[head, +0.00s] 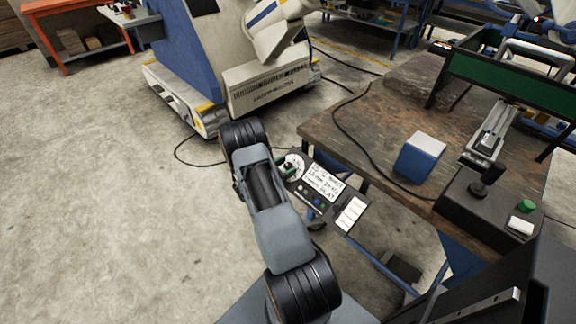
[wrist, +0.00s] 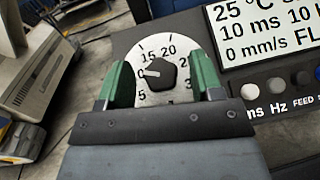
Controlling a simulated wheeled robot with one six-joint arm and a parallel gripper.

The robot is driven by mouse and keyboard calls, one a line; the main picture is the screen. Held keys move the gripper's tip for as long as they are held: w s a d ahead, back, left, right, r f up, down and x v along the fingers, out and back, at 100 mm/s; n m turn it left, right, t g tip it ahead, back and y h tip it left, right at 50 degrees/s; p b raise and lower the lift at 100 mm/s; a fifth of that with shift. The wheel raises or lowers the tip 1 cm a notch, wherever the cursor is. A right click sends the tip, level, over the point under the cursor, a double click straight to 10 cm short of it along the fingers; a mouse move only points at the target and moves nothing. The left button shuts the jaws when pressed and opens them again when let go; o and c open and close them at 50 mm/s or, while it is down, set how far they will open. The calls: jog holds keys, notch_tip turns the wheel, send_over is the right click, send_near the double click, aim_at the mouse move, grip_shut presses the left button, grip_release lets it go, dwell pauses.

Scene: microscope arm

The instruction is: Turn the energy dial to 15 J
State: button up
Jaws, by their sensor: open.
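The energy dial is a black faceted knob (wrist: 162,74) on a white round scale plate (wrist: 184,50) in the wrist view. I read 5, 15 and 20 on the scale, and a partly covered number, likely 10, at the left. A white mark on the knob points left, toward that number. In the head view the dial plate (head: 293,166) is small and partly hidden by my gripper. My gripper (wrist: 163,78) is open, with one green finger on each side of the knob. I cannot tell whether either finger touches it.
The dial's dark control panel (head: 337,217) has a display (head: 323,183) and several small buttons. It sits beside the brown workbench (head: 350,135), which holds a blue-white box (head: 420,157) and a joystick box (head: 480,210). A large white-blue machine (head: 268,90) stands behind. The floor at left is clear.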

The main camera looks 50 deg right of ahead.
jog(key=shift+d, duration=0.45)
jog(key=shift+c, duration=0.2)
jog(key=c, duration=0.9)
jog(key=shift+f+m+g+b, duration=0.1)
jog(key=shift+m+g+b, duration=0.2)
jog(key=shift+b, duration=0.1)
